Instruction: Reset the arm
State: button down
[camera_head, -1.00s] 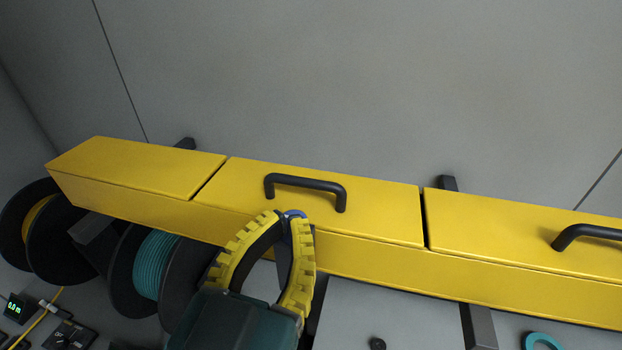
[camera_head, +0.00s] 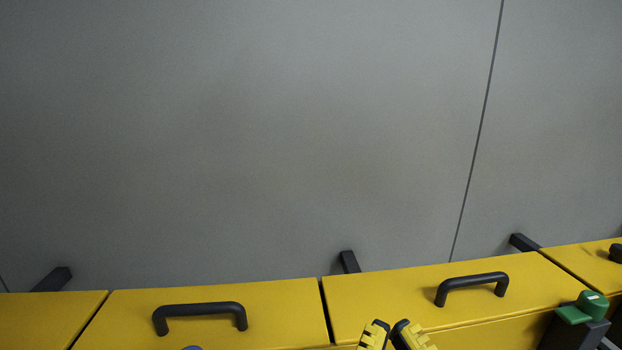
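Only the yellow and black fingertips of my gripper (camera_head: 390,330) show, at the bottom edge right of the middle. The tips lean towards each other with a narrow gap between them, and no held object is seen there. The fingers below the tips and the gripper body are out of the picture, so how far it is open cannot be told. The tips overlap the front edge of the yellow lidded duct (camera_head: 275,300) in the picture. Whether they touch it cannot be told.
The duct's lids carry a black handle on the left (camera_head: 200,310) and another on the right (camera_head: 473,283). A green knob-like part (camera_head: 583,307) is at the lower right. A blue bit (camera_head: 192,348) shows at the bottom edge. The grey wall (camera_head: 250,120) above is bare.

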notch_tip(320, 180, up, 22)
jog(key=p, duration=1.9)
jog(key=shift+f, duration=0.15)
jog(key=shift+w, duration=0.1)
